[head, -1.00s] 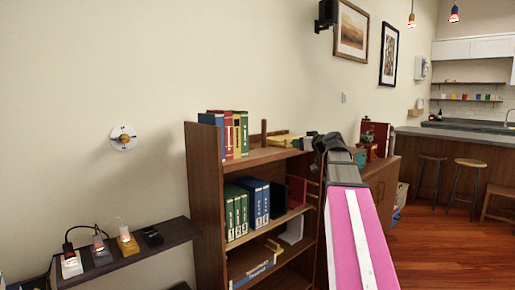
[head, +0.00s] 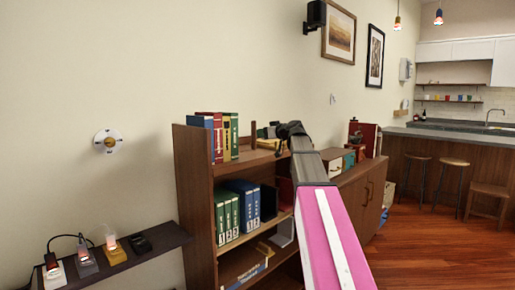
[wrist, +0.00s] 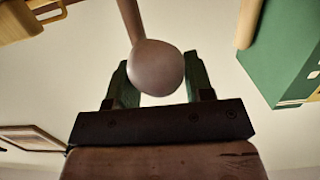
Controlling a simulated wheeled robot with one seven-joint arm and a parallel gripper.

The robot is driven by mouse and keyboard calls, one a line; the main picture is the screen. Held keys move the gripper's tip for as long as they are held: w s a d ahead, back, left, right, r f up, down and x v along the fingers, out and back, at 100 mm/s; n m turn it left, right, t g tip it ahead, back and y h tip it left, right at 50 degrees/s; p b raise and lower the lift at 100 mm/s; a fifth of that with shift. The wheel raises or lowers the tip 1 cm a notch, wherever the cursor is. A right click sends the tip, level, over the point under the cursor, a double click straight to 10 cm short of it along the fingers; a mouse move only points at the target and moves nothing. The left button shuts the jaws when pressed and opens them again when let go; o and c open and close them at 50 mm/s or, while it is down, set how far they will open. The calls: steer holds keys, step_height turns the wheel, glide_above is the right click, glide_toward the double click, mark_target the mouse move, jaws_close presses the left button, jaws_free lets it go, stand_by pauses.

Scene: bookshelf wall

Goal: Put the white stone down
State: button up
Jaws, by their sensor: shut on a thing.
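The white stone (wrist: 158,68) is a smooth, round, pale grey-white ball in the wrist view. It sits between the two green fingers of my gripper (wrist: 157,80), which is shut on it. In the head view my gripper (head: 291,130) is a dark shape at the end of my arm, by the top shelf of the bookcase (head: 194,190). The stone cannot be made out there. Whether it touches the shelf cannot be told.
Upright books (head: 222,135) stand at the left of the top shelf, with more binders (head: 240,205) below. A yellow object (head: 267,144) lies near my gripper. In the wrist view a wooden rod (wrist: 131,20) rises behind the stone, and a green book (wrist: 285,55) is at right.

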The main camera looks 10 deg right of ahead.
mark_target(258, 152)
steer(key=w+a+f, duration=0.2)
steer(key=w, duration=0.1)
steer(key=shift+w+a+f, duration=0.1)
steer(key=shift+w+a, duration=0.1)
steer(key=shift+a, duration=0.05)
steer(key=shift+w+a+f, duration=0.1)
steer(key=shift+f, duration=1.15)
steer(key=shift+w+a+f, duration=0.1)
steer(key=shift+f, duration=1.1)
steer(key=o, duration=1)
